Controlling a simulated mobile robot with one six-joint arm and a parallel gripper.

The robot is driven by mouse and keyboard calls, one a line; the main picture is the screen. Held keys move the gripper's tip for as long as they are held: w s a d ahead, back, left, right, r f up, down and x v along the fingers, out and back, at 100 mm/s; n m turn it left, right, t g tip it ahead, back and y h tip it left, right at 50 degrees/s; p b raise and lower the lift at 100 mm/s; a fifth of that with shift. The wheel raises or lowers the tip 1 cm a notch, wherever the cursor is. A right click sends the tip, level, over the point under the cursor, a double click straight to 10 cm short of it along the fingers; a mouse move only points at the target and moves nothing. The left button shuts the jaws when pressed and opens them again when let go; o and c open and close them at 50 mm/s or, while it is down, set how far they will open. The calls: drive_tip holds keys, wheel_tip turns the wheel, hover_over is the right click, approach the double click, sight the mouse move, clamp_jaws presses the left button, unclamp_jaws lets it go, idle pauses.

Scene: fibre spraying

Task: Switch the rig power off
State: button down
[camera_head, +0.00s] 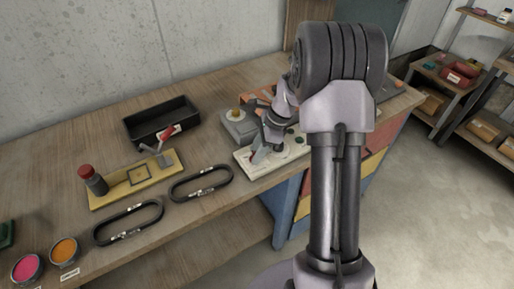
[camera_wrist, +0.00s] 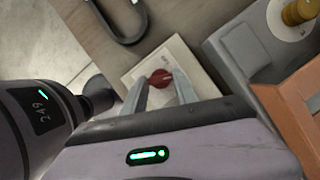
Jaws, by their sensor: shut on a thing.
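A pale rig power panel (camera_head: 294,148) lies on the bench near its front edge, partly hidden by my arm; it also shows in the wrist view (camera_wrist: 184,50). A round red knob (camera_wrist: 161,77) is on the panel. My gripper (camera_wrist: 161,84) is down at the panel with one finger on each side of the knob, shut on it. In the head view my gripper (camera_head: 260,153) covers most of the knob. Which setting the knob points to cannot be read.
A grey box with a brass knob (camera_head: 238,122) stands just behind the panel, with an orange object (camera_wrist: 300,120) beside it. To the left are two black oval rings (camera_head: 201,183), a yellow board (camera_head: 120,192), a black tray (camera_head: 160,123) and paint pots (camera_head: 64,250).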

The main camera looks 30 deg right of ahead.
drive_tip(key=n+g+p, duration=0.1)
drive_tip(key=n+p, duration=0.3)
drive_tip(key=n+g+p, duration=0.1)
drive_tip(key=n+p, duration=0.1)
drive_tip(key=shift+w+r+g+y, duration=0.2)
drive_tip(key=shift+w+g+y, duration=0.1)
drive_tip(key=n+g+p, duration=0.1)
drive_tip(key=n, duration=0.2)
drive_tip(key=n+h+p, duration=0.1)
drive_tip(key=n+p, duration=0.1)
drive_tip(key=shift+w+f+n+g, duration=0.15)
drive_tip(key=shift+w+n+g, duration=0.05)
drive_tip(key=shift+n+g, duration=0.2)
drive_tip(key=shift+p, duration=0.3)
drive_tip(key=c, duration=1)
unclamp_jaws()
drive_tip(key=shift+o, duration=0.2)
drive_tip(key=p+v, duration=0.4)
drive_tip(key=v, duration=1.3)
drive_tip(key=shift+w, duration=0.15)
